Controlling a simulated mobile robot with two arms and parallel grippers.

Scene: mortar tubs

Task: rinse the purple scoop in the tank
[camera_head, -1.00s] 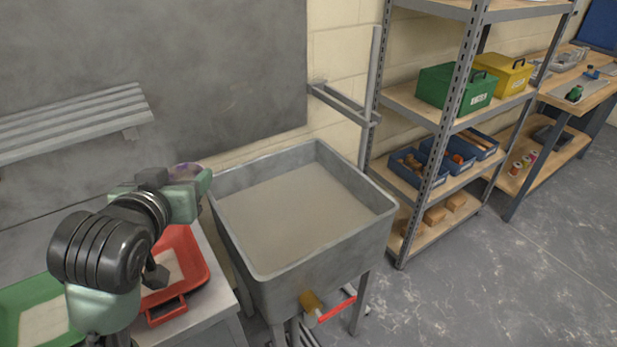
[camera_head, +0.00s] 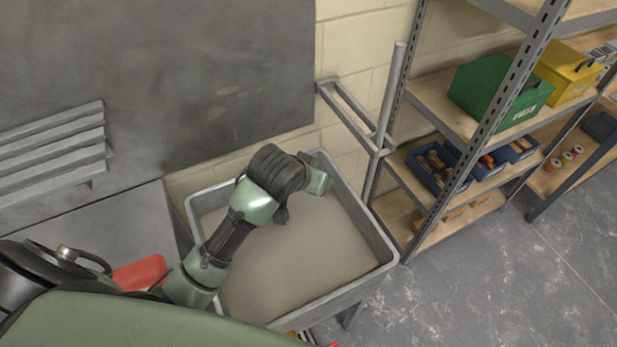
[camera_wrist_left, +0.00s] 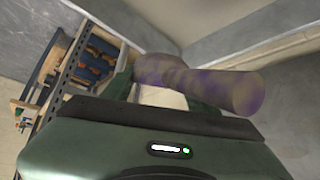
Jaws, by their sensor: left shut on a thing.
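The tank (camera_head: 385,262) is a grey metal basin on legs, filled nearly level with dull grey-brown liquid. My left arm reaches over it, and my left gripper (camera_head: 318,183) is above its far half. In the left wrist view my left gripper (camera_wrist_left: 165,98) is shut on the purple scoop (camera_wrist_left: 240,92). The scoop's purple surface is smeared with grey-brown residue. It lies across the jaws; its far end is hard to make out. In the head view the scoop is hidden behind the gripper. My right gripper is not in view.
A red tub (camera_head: 140,273) shows partly behind my arm on the left bench. A metal shelf rack (camera_head: 440,88) with a green box (camera_head: 498,97), a yellow box (camera_head: 563,72) and blue bins stands right of the tank. A metal bracket (camera_head: 350,115) juts from the wall behind it.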

